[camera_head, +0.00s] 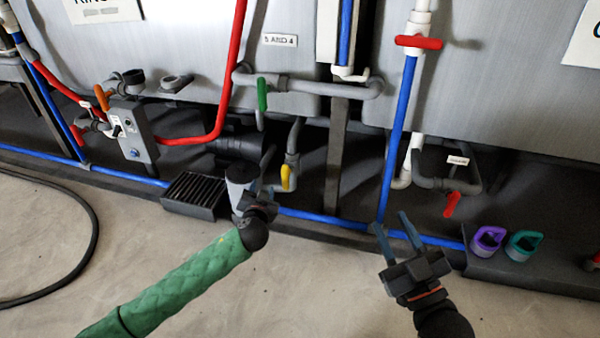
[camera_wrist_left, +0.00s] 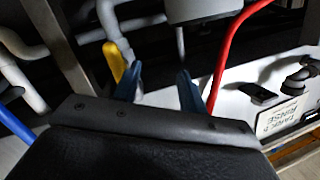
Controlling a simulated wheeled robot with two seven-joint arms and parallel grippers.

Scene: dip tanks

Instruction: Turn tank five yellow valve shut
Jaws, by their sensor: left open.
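The yellow valve handle (camera_head: 286,177) hangs roughly vertical on a thin grey pipe below the tank, in the middle of the head view. In the left wrist view the yellow handle (camera_wrist_left: 114,62) is just beyond and left of the left fingertip. My left gripper (camera_head: 266,192), on the green-sleeved arm, is just left of the handle; its open fingers (camera_wrist_left: 160,82) are apart with nothing between them. Whether a finger touches the handle, I cannot tell. My right gripper (camera_head: 393,225) is open and empty above the floor, right of centre.
A green handle (camera_head: 262,95) is above the yellow one. A pale cylinder (camera_head: 238,182) stands by my left gripper, beside a black grate (camera_head: 195,195). A blue pipe (camera_head: 320,217) runs along the front. Purple (camera_head: 487,241) and teal (camera_head: 523,244) cups sit at right.

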